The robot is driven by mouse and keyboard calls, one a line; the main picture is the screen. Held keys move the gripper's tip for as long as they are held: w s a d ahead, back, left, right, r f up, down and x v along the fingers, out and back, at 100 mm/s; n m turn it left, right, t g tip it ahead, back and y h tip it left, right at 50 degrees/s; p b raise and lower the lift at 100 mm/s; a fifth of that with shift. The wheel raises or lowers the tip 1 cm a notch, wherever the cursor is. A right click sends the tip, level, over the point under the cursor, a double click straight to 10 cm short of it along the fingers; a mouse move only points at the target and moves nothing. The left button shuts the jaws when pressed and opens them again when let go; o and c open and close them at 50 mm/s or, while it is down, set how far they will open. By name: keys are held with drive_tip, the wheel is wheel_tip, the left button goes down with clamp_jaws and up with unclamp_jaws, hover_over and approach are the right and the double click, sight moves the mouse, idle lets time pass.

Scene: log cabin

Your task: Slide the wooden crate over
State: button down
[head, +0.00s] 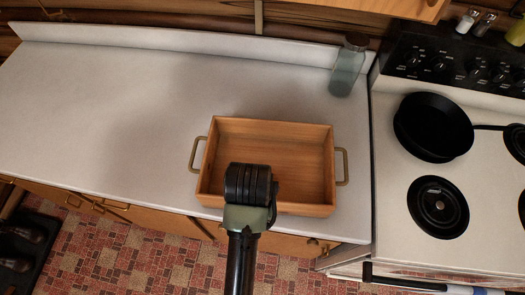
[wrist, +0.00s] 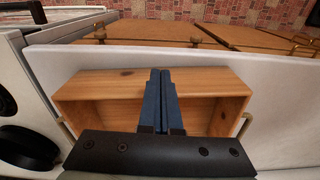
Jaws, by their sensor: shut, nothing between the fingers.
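The wooden crate (head: 280,130) is an open, empty box with a brass handle at each short end. It sits on the light countertop near its front edge, left of the stove. In the wrist view the crate (wrist: 215,82) lies under and around the fingers. My gripper (wrist: 160,74) is shut and empty, its dark blue fingers together over the crate's front part. In the head view my wrist covers part of the crate's front wall and inside, and the fingers are hidden. I cannot tell whether the fingertips touch the crate.
A greenish glass bottle (head: 347,66) stands at the back right of the counter. The white stove (head: 388,153) adjoins on the right, with a black pan (head: 432,127) on it. The counter (head: 100,110) left of the crate is clear. A backsplash runs behind.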

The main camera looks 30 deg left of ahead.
drive_tip(key=shift+g, duration=0.3)
drive_tip(key=f, duration=0.3)
drive_tip(key=f+p, duration=0.1)
drive_tip(key=f, duration=0.2)
drive_tip(key=w+f+p, duration=0.1)
drive_tip(key=f, duration=0.2)
drive_tip(key=shift+a+f, duration=0.2)
drive_tip(key=shift+f, duration=0.1)
drive_tip(key=shift+w+a+f, duration=0.1)
drive_tip(key=shift+w+a, duration=0.05)
drive_tip(key=shift+w, duration=0.7)
drive_tip(key=shift+w, duration=0.1)
